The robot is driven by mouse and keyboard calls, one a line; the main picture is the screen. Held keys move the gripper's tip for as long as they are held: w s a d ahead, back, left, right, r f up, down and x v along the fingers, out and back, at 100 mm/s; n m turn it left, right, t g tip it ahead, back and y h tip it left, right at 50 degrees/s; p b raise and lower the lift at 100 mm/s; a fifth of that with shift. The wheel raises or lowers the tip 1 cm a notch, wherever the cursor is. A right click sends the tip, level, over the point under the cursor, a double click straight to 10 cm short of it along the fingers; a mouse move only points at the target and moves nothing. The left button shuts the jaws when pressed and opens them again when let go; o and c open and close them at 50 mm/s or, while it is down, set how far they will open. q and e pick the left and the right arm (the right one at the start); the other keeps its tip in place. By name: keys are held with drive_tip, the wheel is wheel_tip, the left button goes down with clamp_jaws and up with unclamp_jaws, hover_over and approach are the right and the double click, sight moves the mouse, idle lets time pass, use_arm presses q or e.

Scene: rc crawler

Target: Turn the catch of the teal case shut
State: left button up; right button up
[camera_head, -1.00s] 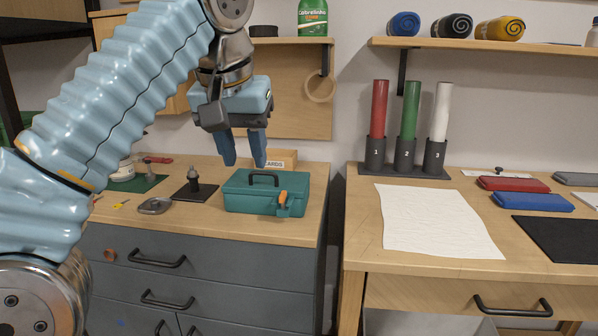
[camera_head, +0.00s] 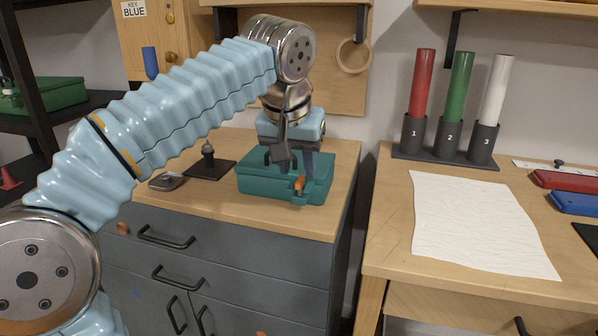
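The teal case (camera_head: 262,185) sits closed-lidded on the wooden top of the grey drawer cabinet, near its right end. Its orange catch (camera_head: 299,186) is on the front face, right of the middle. My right gripper is not in view.
A dark stand with a small knob (camera_head: 209,165) and a grey tin (camera_head: 167,181) lie left of the case. On the right table stand red, green and white tubes in a numbered rack (camera_head: 445,158), with a white sheet (camera_head: 478,228) before them. A gap separates cabinet and table.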

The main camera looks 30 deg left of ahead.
sight(300, 187)
use_arm(q)
drive_tip(key=shift+x, duration=1.4)
clamp_jaws()
